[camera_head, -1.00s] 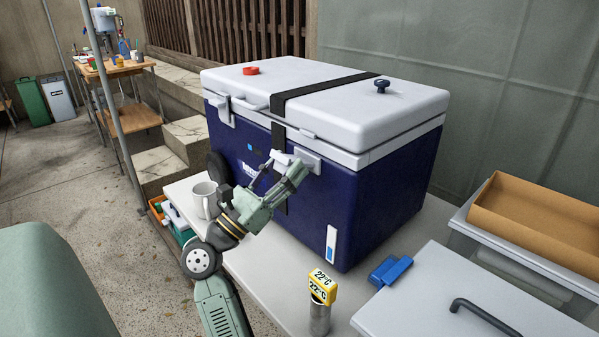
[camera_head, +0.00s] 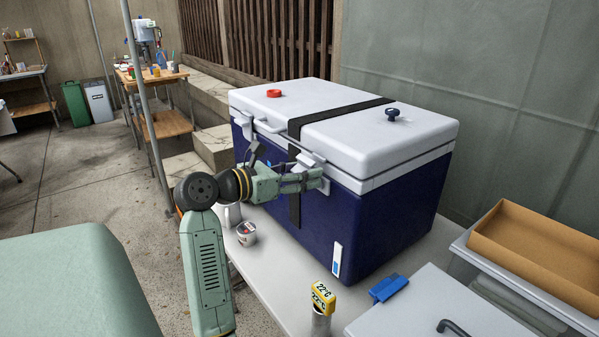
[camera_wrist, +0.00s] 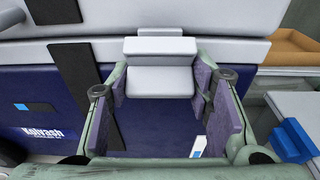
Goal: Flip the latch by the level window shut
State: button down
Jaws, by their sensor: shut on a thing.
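The dark blue cooler (camera_head: 390,205) with a white lid stands on a pale table. The level window (camera_head: 337,259), a white strip with blue in it, is low on its front near the right corner; it also shows in the wrist view (camera_wrist: 199,147). The pale grey latch (camera_head: 308,160) on this side sits at the lid seam above and left of the window. In the wrist view the latch flap (camera_wrist: 160,82) lies between my two fingers. My gripper (camera_head: 316,180) is shut on it. My fingers partly hide the latch in the head view.
A second latch (camera_head: 241,127) is at the cooler's left. A black strap (camera_head: 294,206) runs down the front. A yellow thermometer (camera_head: 322,297), a blue block (camera_head: 389,287) and a small tub (camera_head: 246,234) stand nearby. A cardboard tray (camera_head: 540,250) is at right.

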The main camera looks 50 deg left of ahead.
jog(key=shift+w+r+g+p, duration=0.2)
jog(key=shift+g, duration=0.35)
jog(key=shift+w+r+g+p, duration=0.15)
jog(key=shift+g+p, duration=0.05)
jog(key=shift+g, duration=0.35)
jog(key=shift+w, duration=0.1)
jog(key=c, duration=0.8)
grip_release()
jog(key=d+v, duration=0.1)
jog(key=v, duration=1.1)
jog(key=shift+a+r, duration=0.15)
jog(key=shift+a, duration=0.25)
